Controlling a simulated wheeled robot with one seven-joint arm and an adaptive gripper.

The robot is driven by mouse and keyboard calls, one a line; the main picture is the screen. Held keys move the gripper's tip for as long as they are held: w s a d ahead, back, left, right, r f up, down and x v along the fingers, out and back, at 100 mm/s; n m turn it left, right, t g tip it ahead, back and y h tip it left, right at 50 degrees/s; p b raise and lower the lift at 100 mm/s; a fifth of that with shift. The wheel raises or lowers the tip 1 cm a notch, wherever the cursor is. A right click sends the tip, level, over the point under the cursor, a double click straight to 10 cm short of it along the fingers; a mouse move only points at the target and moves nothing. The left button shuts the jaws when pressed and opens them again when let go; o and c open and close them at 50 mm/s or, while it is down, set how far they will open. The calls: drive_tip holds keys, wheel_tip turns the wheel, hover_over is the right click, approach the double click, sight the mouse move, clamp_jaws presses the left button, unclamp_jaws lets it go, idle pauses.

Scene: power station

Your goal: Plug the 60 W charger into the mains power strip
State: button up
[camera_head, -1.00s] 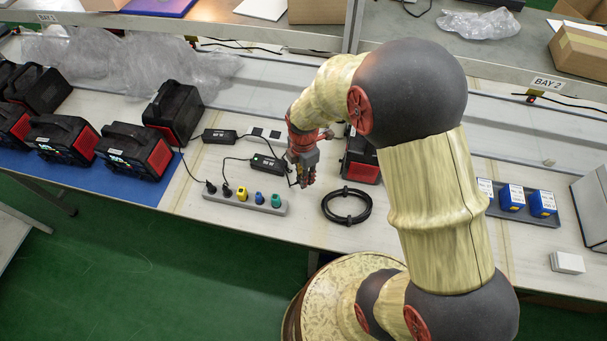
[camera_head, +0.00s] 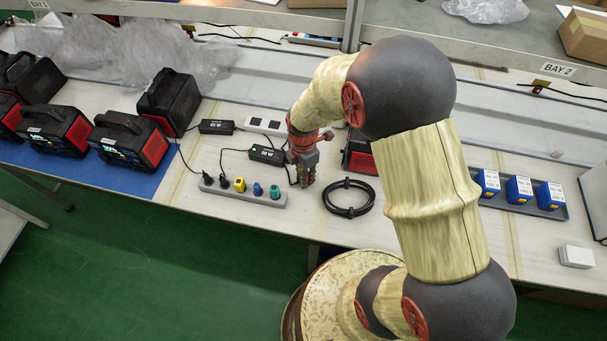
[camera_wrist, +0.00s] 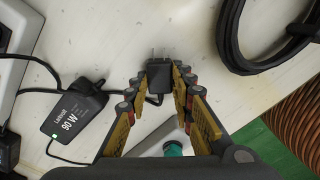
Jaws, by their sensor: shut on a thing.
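In the wrist view my gripper (camera_wrist: 160,78) is shut on a small black plug (camera_wrist: 158,76), its two metal prongs pointing away from me. In the head view my gripper (camera_head: 304,178) is just right of the grey power strip (camera_head: 212,188), which holds black, yellow, blue and teal plugs. The strip's end (camera_wrist: 150,146) and a teal plug (camera_wrist: 173,148) show below the fingers in the wrist view. Another black brick (camera_head: 216,127) lies farther left, label unreadable.
A coiled black cable (camera_head: 349,197) lies right of my gripper. A white box with dark squares (camera_head: 264,124) sits behind the bricks. Black-and-red units (camera_head: 130,142) stand at left, another (camera_head: 360,153) partly behind my arm. Blue boxes (camera_head: 519,188) sit in a tray at right.

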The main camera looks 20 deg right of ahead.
drive_tip(key=o, duration=1.2)
drive_tip(key=shift+c, duration=0.2)
wheel_tip(320, 180, up, 12)
